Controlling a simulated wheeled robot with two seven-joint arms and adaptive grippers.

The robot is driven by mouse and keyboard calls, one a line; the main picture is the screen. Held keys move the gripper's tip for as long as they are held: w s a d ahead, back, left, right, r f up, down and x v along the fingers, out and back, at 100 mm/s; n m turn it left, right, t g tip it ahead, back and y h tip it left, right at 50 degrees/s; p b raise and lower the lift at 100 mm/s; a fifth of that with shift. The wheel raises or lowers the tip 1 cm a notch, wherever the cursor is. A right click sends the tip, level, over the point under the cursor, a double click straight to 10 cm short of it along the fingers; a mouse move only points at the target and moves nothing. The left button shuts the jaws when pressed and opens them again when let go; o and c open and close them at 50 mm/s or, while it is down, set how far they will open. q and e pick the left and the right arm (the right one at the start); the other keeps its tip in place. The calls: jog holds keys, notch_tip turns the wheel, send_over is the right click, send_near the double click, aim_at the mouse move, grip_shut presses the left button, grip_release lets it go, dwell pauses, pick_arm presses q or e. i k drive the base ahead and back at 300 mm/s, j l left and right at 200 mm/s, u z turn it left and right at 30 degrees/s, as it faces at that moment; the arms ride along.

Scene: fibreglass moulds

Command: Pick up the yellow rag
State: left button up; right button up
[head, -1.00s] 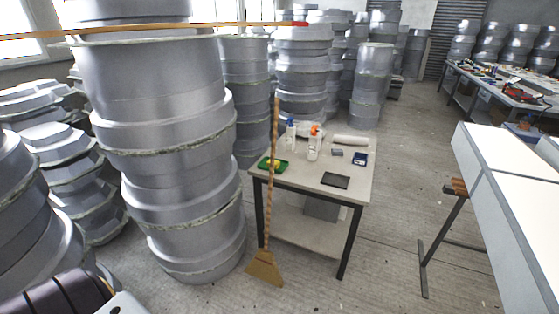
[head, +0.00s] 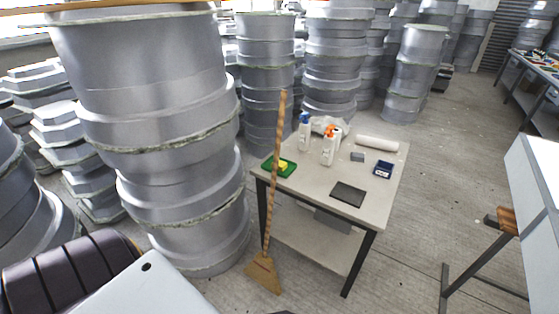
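A small yellow thing (head: 283,165), which looks like the yellow rag, lies on a green tray (head: 291,171) at the left corner of a small light table (head: 322,185). It is too small to make out folds or shape. A broom (head: 272,195) stands upright in front of the table's left side, its handle passing just beside the tray. Neither of my grippers shows in the head view; only dark and white parts of my body appear at the lower left.
White bottles (head: 328,148), a white roll (head: 377,143), a blue box (head: 383,169) and a dark flat plate (head: 348,194) are on the table. Tall grey mould stacks (head: 165,130) stand left and behind. A white-topped bench (head: 537,190) is at right. Floor in front is partly clear.

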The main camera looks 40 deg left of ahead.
aim_at(282, 165)
jog(key=i+l+u, duration=0.15)
jog(key=i+u, duration=0.2)
jog(key=i, duration=0.15)
jog(key=i+l+u, duration=0.75)
jog(key=i, duration=0.2)
